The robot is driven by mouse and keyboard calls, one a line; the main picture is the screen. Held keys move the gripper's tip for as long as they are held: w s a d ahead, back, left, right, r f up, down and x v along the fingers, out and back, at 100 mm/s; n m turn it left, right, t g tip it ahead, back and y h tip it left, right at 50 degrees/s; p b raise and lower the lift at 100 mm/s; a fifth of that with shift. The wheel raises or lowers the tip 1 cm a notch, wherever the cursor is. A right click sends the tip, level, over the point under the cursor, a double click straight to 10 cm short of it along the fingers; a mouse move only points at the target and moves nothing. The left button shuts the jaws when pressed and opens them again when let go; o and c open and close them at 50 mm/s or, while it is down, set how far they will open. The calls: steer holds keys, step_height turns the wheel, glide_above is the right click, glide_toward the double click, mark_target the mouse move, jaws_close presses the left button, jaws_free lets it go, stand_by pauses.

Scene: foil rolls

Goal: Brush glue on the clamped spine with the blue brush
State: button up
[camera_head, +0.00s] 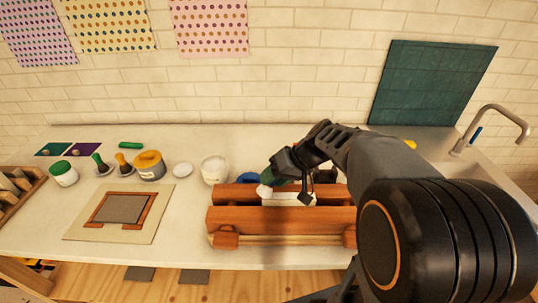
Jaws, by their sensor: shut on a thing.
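A wooden press (275,219) with two reddish-brown beams stands at the counter's front edge. A pale book block with its spine up (290,199) is clamped between the beams, partly covered by my arm. My gripper (272,178) is over the press's left half, shut on a brush (265,190). The brush's pale bristles point down near the left end of the spine; I cannot tell whether they touch it. Its handle is mostly hidden by the gripper, and its colour is hard to tell. An open whitish jar (214,170), perhaps of glue, stands left of the press.
A blue round thing (247,177) sits behind the press. A sink tap (500,120) is right.

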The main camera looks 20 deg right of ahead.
steer(key=shift+w+a, duration=0.1)
steer(key=shift+a, duration=0.35)
steer(key=shift+d+r+p, duration=0.1)
steer(key=shift+r+p, duration=2.25)
steer(key=shift+r, duration=1.75)
steer(key=shift+f, duration=0.15)
steer(key=shift+f+b, duration=0.35)
steer(key=shift+b, duration=0.25)
steer(key=shift+r, duration=0.1)
